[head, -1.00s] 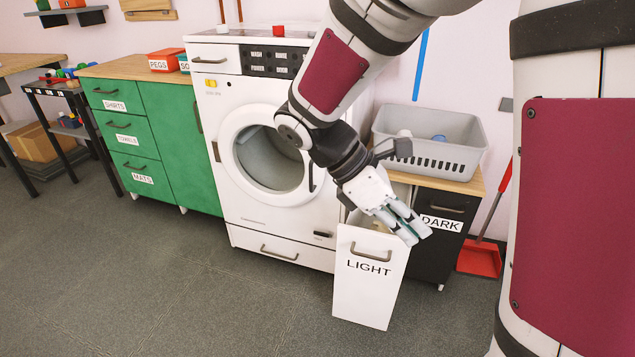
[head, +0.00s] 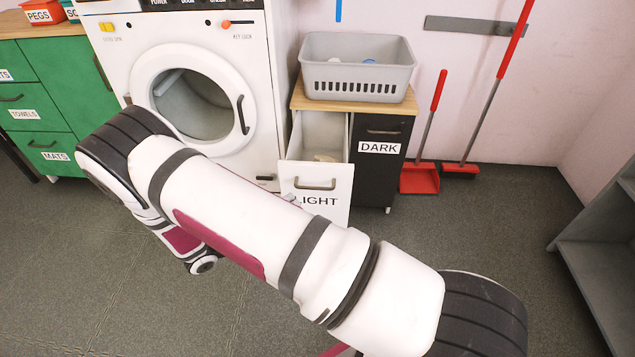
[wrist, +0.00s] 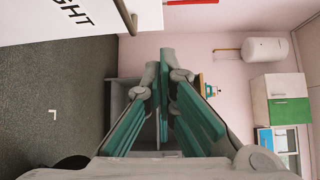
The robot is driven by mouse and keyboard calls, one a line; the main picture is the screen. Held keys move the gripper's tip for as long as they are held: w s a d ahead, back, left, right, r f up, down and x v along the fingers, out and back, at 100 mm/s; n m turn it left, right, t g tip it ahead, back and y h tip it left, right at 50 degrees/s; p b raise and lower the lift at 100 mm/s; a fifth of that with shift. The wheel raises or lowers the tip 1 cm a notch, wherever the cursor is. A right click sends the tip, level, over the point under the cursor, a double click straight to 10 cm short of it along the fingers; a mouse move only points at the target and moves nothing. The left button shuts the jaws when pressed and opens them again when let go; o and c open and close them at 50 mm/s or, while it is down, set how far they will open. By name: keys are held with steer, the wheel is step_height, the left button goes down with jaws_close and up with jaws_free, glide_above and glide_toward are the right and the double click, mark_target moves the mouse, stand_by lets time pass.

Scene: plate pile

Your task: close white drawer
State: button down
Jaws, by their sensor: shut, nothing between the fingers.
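The white drawer (head: 305,180), labelled LIGHT with a grey bar handle, stands open below the counter, and some pale cloth shows inside. In the wrist view its white front (wrist: 40,12) shows sideways at the upper left, with part of the lettering and the end of the handle. My gripper (wrist: 166,85) is shut and empty, with green finger pads, apart from the drawer front in the wrist view. In the head view my arm crosses in front of the drawer and hides its lower left part; my gripper is mostly hidden there.
The black DARK drawer front (head: 380,165) is beside it on the right. A grey basket (head: 358,85) sits on the counter above. A white washing machine (head: 190,75) is on the left. A red dustpan (head: 420,178) and broom stand to the right. Floor is clear in front.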

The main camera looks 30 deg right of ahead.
steer(key=f+n, duration=0.1)
steer(key=f, duration=0.1)
steer(key=b, duration=0.2)
glide_toward(332, 171)
steer(key=s+d, duration=0.2)
steer(key=s, duration=0.1)
steer(key=shift+t, duration=0.3)
steer(key=shift+w+d+f+b, duration=0.1)
steer(key=shift+w+d+b, duration=0.5)
steer(key=shift+w, duration=0.3)
steer(key=shift+w+d+f+b, duration=0.1)
steer(key=shift+w+d+b, duration=0.25)
steer(key=shift+w+d, duration=0.5)
steer(key=shift+a, duration=0.1)
